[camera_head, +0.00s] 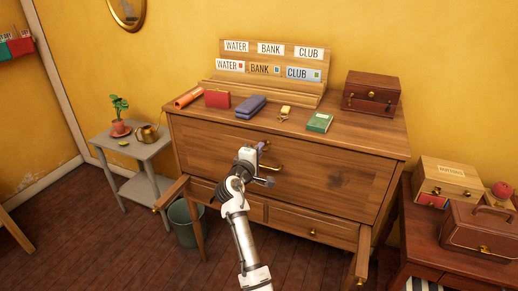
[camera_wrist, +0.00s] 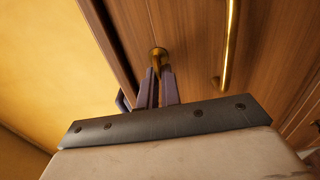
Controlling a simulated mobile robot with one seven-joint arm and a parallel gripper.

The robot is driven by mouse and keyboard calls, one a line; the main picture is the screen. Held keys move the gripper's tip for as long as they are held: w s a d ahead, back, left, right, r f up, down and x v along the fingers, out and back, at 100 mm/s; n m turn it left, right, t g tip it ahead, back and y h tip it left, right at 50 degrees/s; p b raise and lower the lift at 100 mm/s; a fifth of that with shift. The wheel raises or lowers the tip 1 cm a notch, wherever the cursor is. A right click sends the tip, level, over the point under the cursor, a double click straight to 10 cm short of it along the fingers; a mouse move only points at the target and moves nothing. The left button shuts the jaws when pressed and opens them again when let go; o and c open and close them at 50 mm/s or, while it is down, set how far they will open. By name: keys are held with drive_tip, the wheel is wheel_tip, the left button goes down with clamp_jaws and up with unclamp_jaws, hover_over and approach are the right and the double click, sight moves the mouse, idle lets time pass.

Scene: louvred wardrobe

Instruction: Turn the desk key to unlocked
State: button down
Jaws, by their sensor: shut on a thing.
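The wooden desk (camera_head: 330,176) stands against the yellow wall, with a large front panel and a brass handle (camera_head: 290,169). In the wrist view the brass key (camera_wrist: 159,54) sits at the panel, left of the long brass handle (camera_wrist: 229,45). My gripper (camera_head: 263,146) is at the panel's upper middle. In the wrist view its two purple fingers (camera_wrist: 159,72) are shut on the key from both sides. In the head view my gripper hides the key. How far the key is turned cannot be told.
A wooden rack (camera_head: 268,75) with labels, a purple case (camera_head: 251,106), a green book (camera_head: 320,122) and a dark box (camera_head: 371,93) stand on the desk. A grey side table (camera_head: 135,150) is at left, a bucket (camera_head: 186,222) below, a low cabinet (camera_head: 432,240) at right.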

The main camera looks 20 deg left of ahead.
idle(0.4)
drive_tip(key=c, duration=1.6)
unclamp_jaws()
drive_tip(key=s+b, duration=0.4)
drive_tip(key=s, duration=0.9)
drive_tip(key=shift+s+a, duration=0.2)
drive_tip(key=shift+s, duration=0.2)
drive_tip(key=shift+a, duration=0.1)
